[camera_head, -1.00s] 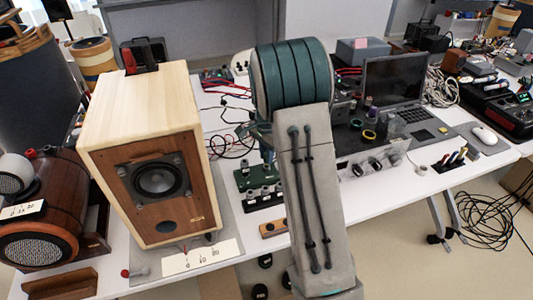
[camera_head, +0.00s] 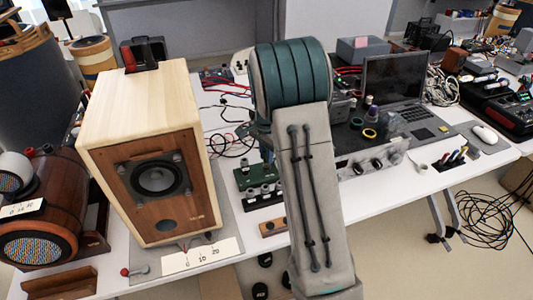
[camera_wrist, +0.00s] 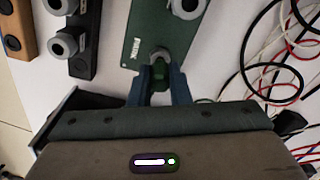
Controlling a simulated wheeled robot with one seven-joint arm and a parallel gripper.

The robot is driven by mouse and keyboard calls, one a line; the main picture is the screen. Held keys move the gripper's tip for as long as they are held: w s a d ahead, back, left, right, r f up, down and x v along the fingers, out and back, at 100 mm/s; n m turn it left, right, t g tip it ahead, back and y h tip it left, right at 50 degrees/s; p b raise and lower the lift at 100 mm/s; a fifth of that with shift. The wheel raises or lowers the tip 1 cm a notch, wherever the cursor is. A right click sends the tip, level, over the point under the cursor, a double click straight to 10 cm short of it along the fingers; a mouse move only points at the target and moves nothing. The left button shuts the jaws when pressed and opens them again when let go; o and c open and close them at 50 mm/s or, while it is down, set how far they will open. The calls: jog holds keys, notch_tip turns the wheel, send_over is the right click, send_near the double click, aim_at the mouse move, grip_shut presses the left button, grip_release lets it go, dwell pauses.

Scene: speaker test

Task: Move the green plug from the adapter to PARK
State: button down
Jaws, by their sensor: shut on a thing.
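My gripper (camera_wrist: 161,88) is shut on the green plug (camera_wrist: 158,76) in the wrist view, with a blue finger on each side of it. The plug is at the near grey socket ring of a green block (camera_wrist: 148,28), which bears a small label that seems to read PARK. I cannot tell how deep the plug sits in that ring. The green block also shows in the head view (camera_head: 242,181). A black block (camera_wrist: 84,50) with grey sockets, perhaps the adapter, lies left of it. In the head view my arm hides the gripper and plug.
A wooden strip (camera_head: 272,228) with dark sockets lies in front of the blocks. A large wooden speaker (camera_head: 145,120) stands left of them. Red, black and white cables (camera_wrist: 285,50) lie close on the right in the wrist view. A laptop (camera_head: 398,85) stands farther right.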

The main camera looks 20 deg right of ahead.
jog(key=shift+f+b, duration=0.3)
jog(key=shift+f, duration=0.3)
jog(key=c, duration=1.3)
grip_release()
jog(key=shift+r, duration=0.1)
jog(key=shift+r+p, duration=2.85)
jog(key=shift+r, duration=0.9)
